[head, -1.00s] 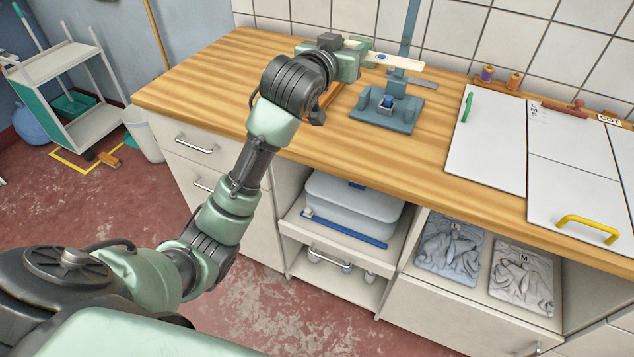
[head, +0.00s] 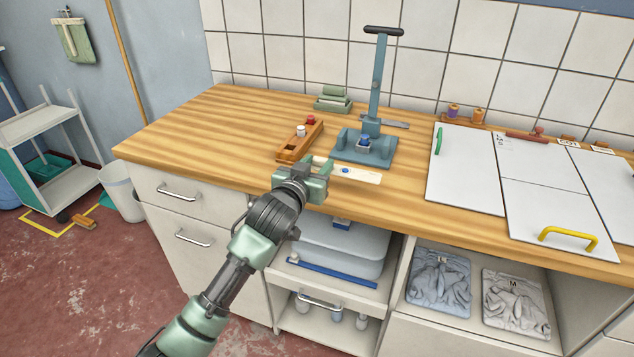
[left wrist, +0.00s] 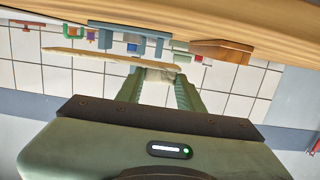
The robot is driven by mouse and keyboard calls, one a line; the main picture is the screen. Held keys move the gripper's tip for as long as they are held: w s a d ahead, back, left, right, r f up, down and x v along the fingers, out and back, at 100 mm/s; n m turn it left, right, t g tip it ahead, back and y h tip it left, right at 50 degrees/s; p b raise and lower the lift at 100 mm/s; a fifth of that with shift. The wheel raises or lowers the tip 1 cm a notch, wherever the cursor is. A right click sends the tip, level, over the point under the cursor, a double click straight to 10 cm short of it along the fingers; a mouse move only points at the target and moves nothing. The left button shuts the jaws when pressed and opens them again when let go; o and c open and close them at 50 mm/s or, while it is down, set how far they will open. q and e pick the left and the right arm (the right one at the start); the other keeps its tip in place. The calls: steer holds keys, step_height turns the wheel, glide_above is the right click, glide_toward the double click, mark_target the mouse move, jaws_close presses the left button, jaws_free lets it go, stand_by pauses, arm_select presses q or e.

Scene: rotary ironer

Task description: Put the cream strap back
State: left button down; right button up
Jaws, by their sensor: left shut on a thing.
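The cream strap (head: 352,174) is a flat, pale strip with a blue dot. My left gripper (head: 318,176) is shut on its left end, and the strap sticks out to the right by the counter's front edge. In the left wrist view the strap (left wrist: 95,56) runs left from between the fingers of my left gripper (left wrist: 158,78). A blue hand press (head: 366,148) with a tall lever stands just behind the strap. An orange wooden rack (head: 292,150) with a red and a whitish piece is to its left. My right gripper is out of view.
White boards (head: 465,170) with green and yellow handles cover the counter's right. Below is an open shelf with a grey-blue bin (head: 340,252). The counter's left part is clear.

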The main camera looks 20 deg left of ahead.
arm_select(q)
steer(key=shift+f, duration=2.35)
steer(key=shift+f, duration=0.15)
steer(key=c, duration=0.9)
jaws_free()
steer(key=shift+r, duration=0.25)
steer(key=s+r, duration=0.1)
steer(key=s, duration=1.1)
steer(key=shift+a+r+b, duration=0.15)
steer(key=shift+r+b, duration=0.15)
steer(key=shift+r, duration=0.05)
